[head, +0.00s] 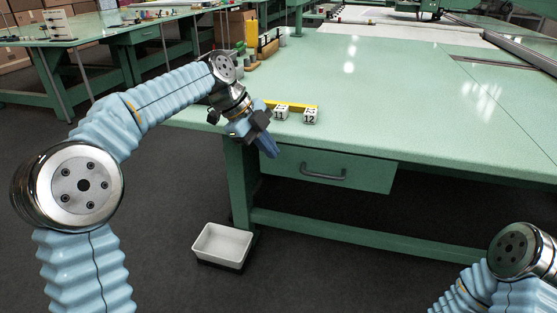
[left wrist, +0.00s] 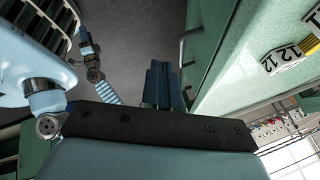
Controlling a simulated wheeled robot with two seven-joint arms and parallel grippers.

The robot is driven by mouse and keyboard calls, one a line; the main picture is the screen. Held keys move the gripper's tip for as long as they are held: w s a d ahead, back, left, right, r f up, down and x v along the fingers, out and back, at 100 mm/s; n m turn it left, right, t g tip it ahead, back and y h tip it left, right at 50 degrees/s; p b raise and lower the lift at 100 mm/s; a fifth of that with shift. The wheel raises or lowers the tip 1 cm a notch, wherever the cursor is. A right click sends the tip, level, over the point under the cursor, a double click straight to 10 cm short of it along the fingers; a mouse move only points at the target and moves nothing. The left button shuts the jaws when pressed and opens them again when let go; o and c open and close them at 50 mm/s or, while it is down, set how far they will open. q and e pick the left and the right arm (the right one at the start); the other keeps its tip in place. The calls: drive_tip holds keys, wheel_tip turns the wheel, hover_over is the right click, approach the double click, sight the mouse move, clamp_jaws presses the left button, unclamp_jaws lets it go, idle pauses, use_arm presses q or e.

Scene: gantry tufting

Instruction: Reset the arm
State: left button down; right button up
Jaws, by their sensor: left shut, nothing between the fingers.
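My left arm comes in from the left in the head view. Its gripper (head: 268,146) is at the table's front edge, in front of the drawer, with blue fingers pointing down and to the right. The fingers are together and hold nothing; in the left wrist view the gripper (left wrist: 158,82) shows as a closed blue pair. My right arm shows only in part at the lower right of the head view, and its gripper is out of that picture.
The green table (head: 400,110) has a drawer (head: 330,168) below its front edge. Two white numbered blocks (head: 281,113) (head: 310,116) sit by a yellow strip (head: 290,104) near that edge. A white bin (head: 222,244) stands on the floor. The table's right part is largely clear.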

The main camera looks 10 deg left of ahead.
use_arm(q)
drive_tip(key=s+d+f+n, duration=0.15)
drive_tip(key=f+n, duration=0.45)
drive_tip(key=f, duration=1)
drive_tip(key=s+d+f+n, duration=0.1)
drive_tip(key=d+f+n, duration=0.35)
drive_tip(key=f, duration=1.15)
drive_tip(key=s+f+n, duration=0.7)
drive_tip(key=s+f, duration=0.1)
drive_tip(key=s, duration=0.3)
drive_tip(key=s+f+n+g+y, duration=0.1)
drive_tip(key=s+f+n, duration=0.5)
drive_tip(key=s, duration=0.6)
wheel_tip(320, 180, down, 3)
drive_tip(key=shift+s+d+r+n+g+y, duration=0.15)
drive_tip(key=shift+r+n+g+y, duration=0.05)
drive_tip(key=shift+n+g+y, duration=0.15)
